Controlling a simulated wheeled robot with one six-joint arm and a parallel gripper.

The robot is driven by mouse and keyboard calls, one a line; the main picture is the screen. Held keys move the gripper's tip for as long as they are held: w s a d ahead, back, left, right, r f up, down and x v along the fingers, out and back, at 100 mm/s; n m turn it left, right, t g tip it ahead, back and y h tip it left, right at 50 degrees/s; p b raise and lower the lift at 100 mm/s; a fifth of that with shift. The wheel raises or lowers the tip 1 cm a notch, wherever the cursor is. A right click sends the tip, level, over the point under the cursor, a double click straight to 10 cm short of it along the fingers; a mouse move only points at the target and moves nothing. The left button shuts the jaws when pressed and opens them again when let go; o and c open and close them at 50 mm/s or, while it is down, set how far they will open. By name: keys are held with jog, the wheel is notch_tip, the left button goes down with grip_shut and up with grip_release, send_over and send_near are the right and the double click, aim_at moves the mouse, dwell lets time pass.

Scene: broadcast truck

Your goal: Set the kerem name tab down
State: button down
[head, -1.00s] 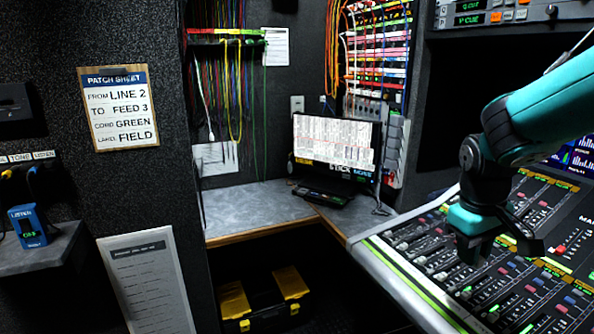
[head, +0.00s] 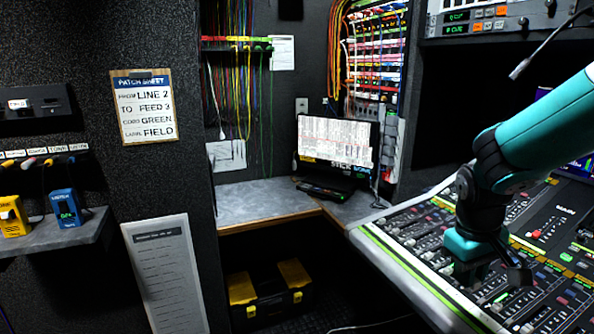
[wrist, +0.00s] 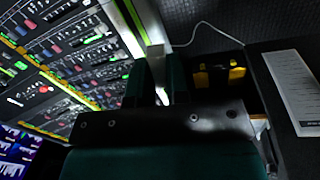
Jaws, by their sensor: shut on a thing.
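My gripper (wrist: 158,80) is shut on a small pale piece (wrist: 155,58), which shows between the dark fingertips in the wrist view. I take it for the kerem name tab, but no lettering on it can be read. In the head view my gripper (head: 515,272) hangs over the mixing console (head: 405,255) at the right, and the tab cannot be made out there. In the wrist view the fingertips are seen against the console's green-striped edge and the dark floor.
A grey corner desk (head: 262,198) holds a monitor (head: 337,145). At left, a wall shelf (head: 35,238) carries a blue box (head: 66,207) and a yellow box (head: 13,216). A black-and-yellow toolbox (head: 270,295) stands on the floor. A microphone (head: 520,68) juts in at upper right.

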jog(key=s+a+f+m, duration=0.1)
jog(key=f, duration=0.9)
jog(key=s+a+f+m, duration=0.1)
jog(key=s+f, duration=0.1)
jog(key=f, duration=0.7)
jog(key=shift+s+f+m+p, duration=0.15)
jog(key=shift+f+m+p, duration=0.15)
jog(key=shift+f+p, duration=0.1)
